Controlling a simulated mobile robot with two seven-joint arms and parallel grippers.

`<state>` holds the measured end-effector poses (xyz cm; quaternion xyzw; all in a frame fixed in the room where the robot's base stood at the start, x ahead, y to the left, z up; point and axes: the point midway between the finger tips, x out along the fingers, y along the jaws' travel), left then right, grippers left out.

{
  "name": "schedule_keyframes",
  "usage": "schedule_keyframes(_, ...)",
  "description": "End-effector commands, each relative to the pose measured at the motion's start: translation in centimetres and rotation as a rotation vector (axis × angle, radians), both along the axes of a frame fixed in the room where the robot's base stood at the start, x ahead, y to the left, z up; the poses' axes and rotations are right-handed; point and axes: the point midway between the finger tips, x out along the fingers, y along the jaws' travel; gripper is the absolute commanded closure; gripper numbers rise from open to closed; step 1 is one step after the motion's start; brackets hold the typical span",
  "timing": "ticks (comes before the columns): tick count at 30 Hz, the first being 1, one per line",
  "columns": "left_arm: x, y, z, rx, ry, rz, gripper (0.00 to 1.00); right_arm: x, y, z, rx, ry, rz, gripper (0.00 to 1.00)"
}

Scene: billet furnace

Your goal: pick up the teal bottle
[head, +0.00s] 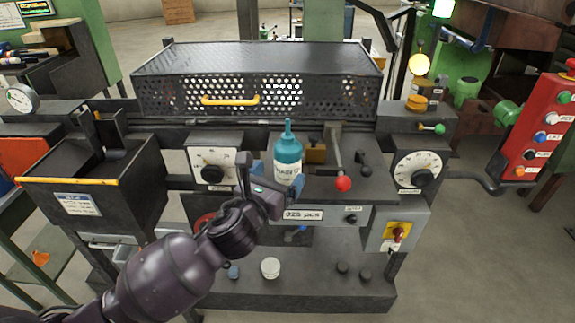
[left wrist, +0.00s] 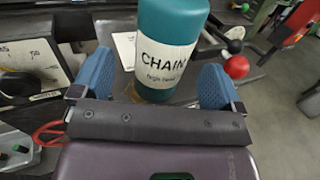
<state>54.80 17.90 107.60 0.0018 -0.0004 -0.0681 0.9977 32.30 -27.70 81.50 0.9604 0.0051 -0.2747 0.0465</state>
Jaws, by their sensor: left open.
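The teal bottle (head: 288,153) stands upright on the dark machine top in the head view, with a narrow nozzle and a white label. In the left wrist view the teal bottle (left wrist: 168,45) shows its label reading "CHAIN", and its top is cut off by the frame edge. My left gripper (head: 272,178) reaches in from the left, at the bottle's lower front. In the left wrist view its blue fingers (left wrist: 158,82) are open, one on each side of the bottle, with gaps visible. My right gripper is in neither view.
A lever with a red knob (head: 343,184) stands close right of the bottle. A perforated black guard (head: 256,80) with a yellow handle rises behind. Dial panels (head: 213,165) flank the spot. A black bin (head: 92,171) is at the left, and a red button box (head: 545,125) at the right.

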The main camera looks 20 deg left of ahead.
Motion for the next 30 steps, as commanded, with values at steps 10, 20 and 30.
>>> schedule_keyframes(10,4.1,-0.9,0.4,-0.002,0.000,0.000,0.07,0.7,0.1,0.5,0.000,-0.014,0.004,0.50)
schedule_keyframes(20,4.5,-0.9,0.4,-0.002,0.000,-0.001,0.12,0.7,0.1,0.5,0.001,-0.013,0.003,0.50)
schedule_keyframes(30,4.4,-0.9,0.4,-0.002,0.001,-0.001,0.64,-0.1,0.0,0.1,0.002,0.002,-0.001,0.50)
